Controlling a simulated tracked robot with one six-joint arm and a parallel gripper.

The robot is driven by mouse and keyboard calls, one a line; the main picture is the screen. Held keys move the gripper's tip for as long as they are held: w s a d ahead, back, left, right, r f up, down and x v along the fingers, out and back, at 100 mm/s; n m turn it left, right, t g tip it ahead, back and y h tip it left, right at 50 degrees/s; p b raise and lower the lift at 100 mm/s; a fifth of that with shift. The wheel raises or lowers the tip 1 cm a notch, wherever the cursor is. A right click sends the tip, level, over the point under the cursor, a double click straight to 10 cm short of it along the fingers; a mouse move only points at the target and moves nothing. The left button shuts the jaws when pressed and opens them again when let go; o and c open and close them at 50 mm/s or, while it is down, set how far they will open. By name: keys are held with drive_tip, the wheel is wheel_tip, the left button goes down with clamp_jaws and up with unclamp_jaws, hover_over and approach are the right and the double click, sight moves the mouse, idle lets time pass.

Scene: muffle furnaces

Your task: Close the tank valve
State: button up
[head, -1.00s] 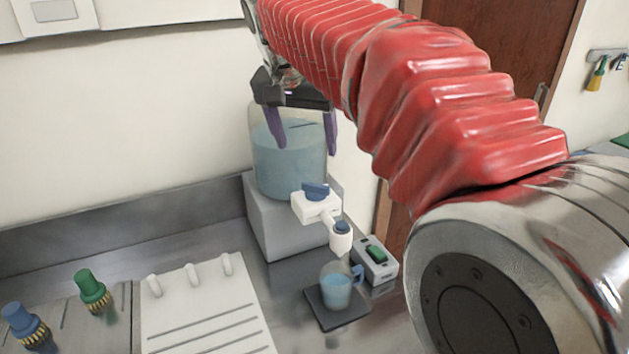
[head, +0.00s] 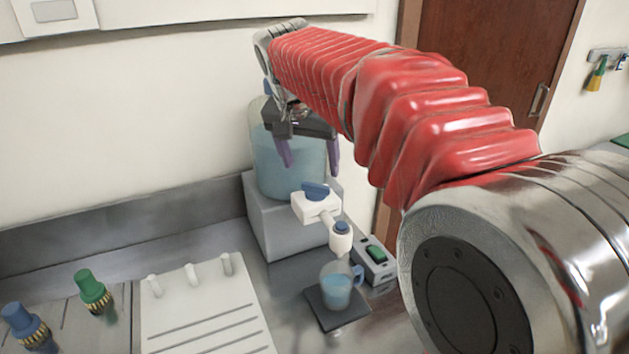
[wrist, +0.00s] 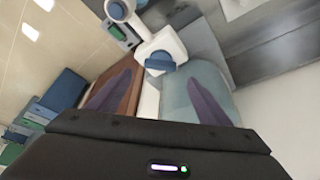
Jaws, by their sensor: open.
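The tank (head: 285,165) is a clear vessel of bluish water on a grey block. Its white tap has a blue valve handle (head: 316,191) on top; the handle also shows in the wrist view (wrist: 160,62), ahead of and between the fingers. A jug (head: 337,285) with water stands under the spout on a dark pad. My gripper (head: 309,160) is open and empty, its purple fingers pointing down in front of the tank, above the valve handle and apart from it. In the wrist view the gripper (wrist: 158,92) has its fingers wide apart.
A small box with a green switch (head: 376,253) sits right of the jug. A white drying board (head: 205,315) with pegs lies at left, beside green (head: 93,290) and blue (head: 24,325) bench taps. The wall (head: 150,100) is close behind the tank.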

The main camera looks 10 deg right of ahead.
sight(316, 185)
drive_tip(key=x, duration=0.7)
drive_tip(key=shift+f, duration=0.15)
drive_tip(key=shift+c, duration=0.5)
drive_tip(key=c, duration=0.9)
drive_tip(key=shift+c, duration=0.2)
drive_tip(key=shift+n, duration=0.3)
drive_tip(key=n+y, duration=0.1)
drive_tip(key=n, duration=0.1)
drive_tip(key=n+y, duration=0.1)
drive_tip(key=n, duration=0.1)
drive_tip(key=shift+d+t, duration=0.25)
drive_tip(key=shift+t, duration=0.15)
drive_tip(key=shift+n+y, duration=0.7)
drive_tip(key=shift+n, duration=1.4)
